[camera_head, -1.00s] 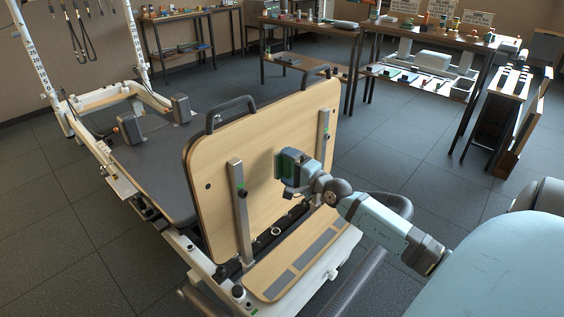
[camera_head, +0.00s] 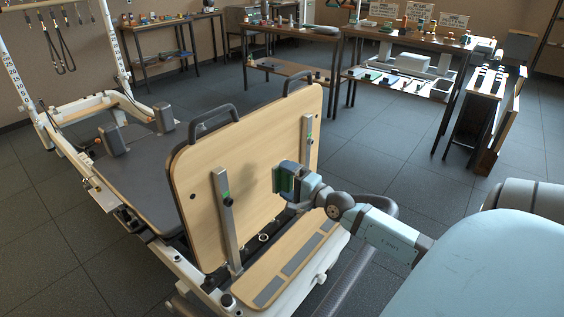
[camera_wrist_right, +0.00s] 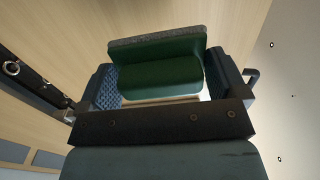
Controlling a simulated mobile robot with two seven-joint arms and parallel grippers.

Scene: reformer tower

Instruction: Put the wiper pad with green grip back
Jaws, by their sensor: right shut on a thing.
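The wiper pad with green grip (camera_wrist_right: 155,45) is in my right gripper. In the right wrist view its green grip (camera_wrist_right: 160,78) sits between the two fingers and its grey pad lies beyond, towards a wooden board. In the head view my right gripper (camera_head: 284,180) is shut on the grip, in front of the upright wooden board (camera_head: 255,150) and between its two metal posts. Whether the pad touches the board cannot be told. My left gripper is not in view.
The board stands at the near end of a reformer bed (camera_head: 145,165) with a white frame. A wooden footplate (camera_head: 285,275) with grey strips lies below it. Tables (camera_head: 405,45) with many small objects stand at the back right. The dark floor between is clear.

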